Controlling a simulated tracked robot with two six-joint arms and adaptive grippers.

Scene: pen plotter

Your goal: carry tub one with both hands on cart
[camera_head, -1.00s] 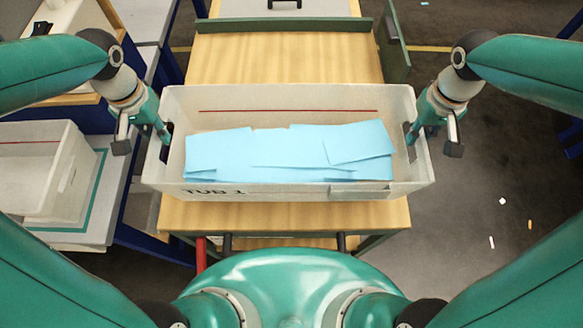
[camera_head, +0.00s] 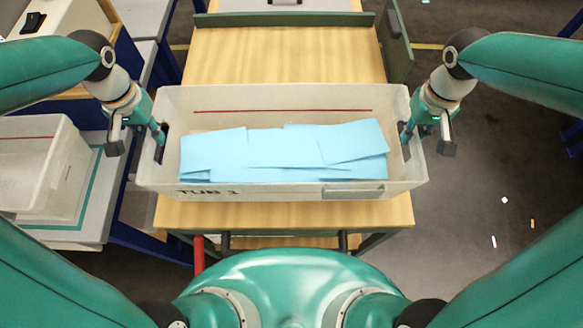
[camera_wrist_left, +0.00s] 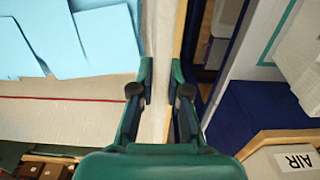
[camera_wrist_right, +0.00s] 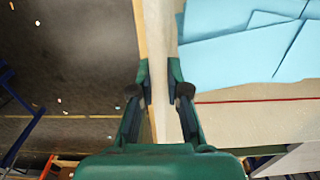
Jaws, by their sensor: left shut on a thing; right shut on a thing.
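Tub one (camera_head: 270,103) is a white-grey tub marked "TUB 1" on its near wall, with a red line inside and light blue sheets (camera_head: 285,150) lying in it. It is over the wooden cart top (camera_head: 285,57); I cannot tell whether it touches the wood. My left gripper (camera_head: 157,138) is shut on the tub's left end wall at the handle slot. In the left wrist view the fingers (camera_wrist_left: 160,82) straddle that wall. My right gripper (camera_head: 408,136) is shut on the right end wall, and its fingers (camera_wrist_right: 160,82) straddle it in the right wrist view.
A second pale tub (camera_head: 42,165) stands on a blue-framed table (camera_head: 60,236) at the left. The cart has a green raised edge at the back and a green panel (camera_head: 394,40) at its back right. Small scraps lie on the dark floor (camera_head: 480,200) at right.

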